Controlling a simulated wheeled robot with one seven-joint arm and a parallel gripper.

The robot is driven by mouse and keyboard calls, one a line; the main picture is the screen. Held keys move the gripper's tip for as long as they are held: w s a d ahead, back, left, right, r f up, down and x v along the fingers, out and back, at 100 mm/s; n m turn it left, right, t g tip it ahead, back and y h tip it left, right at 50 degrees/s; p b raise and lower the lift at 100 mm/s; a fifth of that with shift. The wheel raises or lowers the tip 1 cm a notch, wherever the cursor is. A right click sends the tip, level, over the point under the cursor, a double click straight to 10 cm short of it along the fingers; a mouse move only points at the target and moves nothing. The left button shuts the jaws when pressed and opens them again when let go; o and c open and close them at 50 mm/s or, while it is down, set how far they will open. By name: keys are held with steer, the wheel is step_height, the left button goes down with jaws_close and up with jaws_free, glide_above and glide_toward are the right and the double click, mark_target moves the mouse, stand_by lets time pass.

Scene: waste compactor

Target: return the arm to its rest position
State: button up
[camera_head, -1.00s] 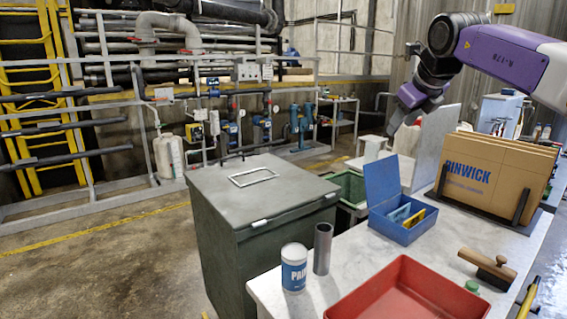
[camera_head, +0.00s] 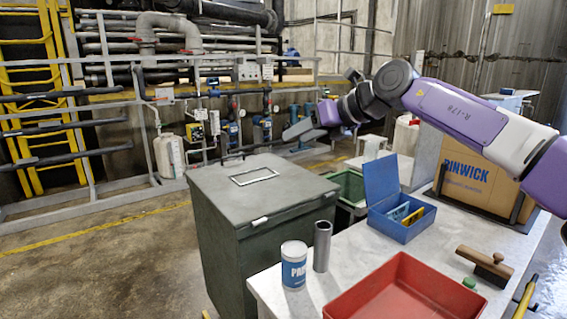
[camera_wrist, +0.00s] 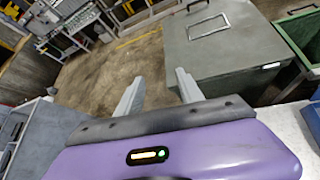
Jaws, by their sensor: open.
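My gripper (camera_head: 300,130) is in the air beyond the bench, above and to the right of the grey compactor bin's lid, pointing left in the head view. In the wrist view my gripper (camera_wrist: 160,92) shows two grey fingers spread apart with nothing between them. My purple and white arm stretches in from the right, in front of the cardboard boxes. The grey-green compactor bin (camera_head: 215,210) has its lid shut, with a frame-like handle on top. The bin also shows in the wrist view (camera_wrist: 225,50).
The bench (camera_head: 345,262) holds a red tray (camera_head: 400,290), paint can (camera_head: 294,266), grey tube (camera_head: 322,247), open blue box (camera_head: 402,220), wooden-handled brush (camera_head: 486,266) and cardboard boxes (camera_head: 465,175). A green bin (camera_head: 350,187) stands behind. The floor at left is clear.

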steer(key=s+a+f+m+g+y, duration=0.1)
steer(key=s+a+f+y, duration=0.2)
steer(key=a, duration=0.4)
steer(key=s+a+f+g+y, duration=0.1)
steer(key=s+a+g+y, duration=0.15)
steer(key=s+a, duration=0.35)
steer(key=s+a+r+m+t+y, duration=0.15)
steer(key=s+a+m+y, duration=0.25)
steer(key=s+m+y, duration=0.45)
steer(key=s+d+f+m+t+h, duration=0.9)
steer(key=s+d+f+m+h, duration=0.15)
steer(key=m, duration=0.55)
steer(key=s+d+f+m+t+h, duration=0.9)
steer(key=d+m, duration=0.3)
steer(key=m, duration=0.3)
steer(key=s+d+f+g+h, duration=0.1)
steer(key=s+d+f+g, duration=0.2)
steer(key=s, duration=0.6)
steer(key=s+d+f+m+g+h, duration=0.1)
steer(key=s+d+f+g, duration=0.2)
steer(key=s+f, duration=0.3)
steer(key=s+d+f+m+g+h, duration=0.1)
steer(key=s+d+f+g, duration=0.2)
steer(key=s, duration=0.9)
steer(key=shift+s+d+f+h, duration=0.2)
steer(key=shift+d+f+h, duration=0.15)
steer(key=shift+d+f, duration=0.35)
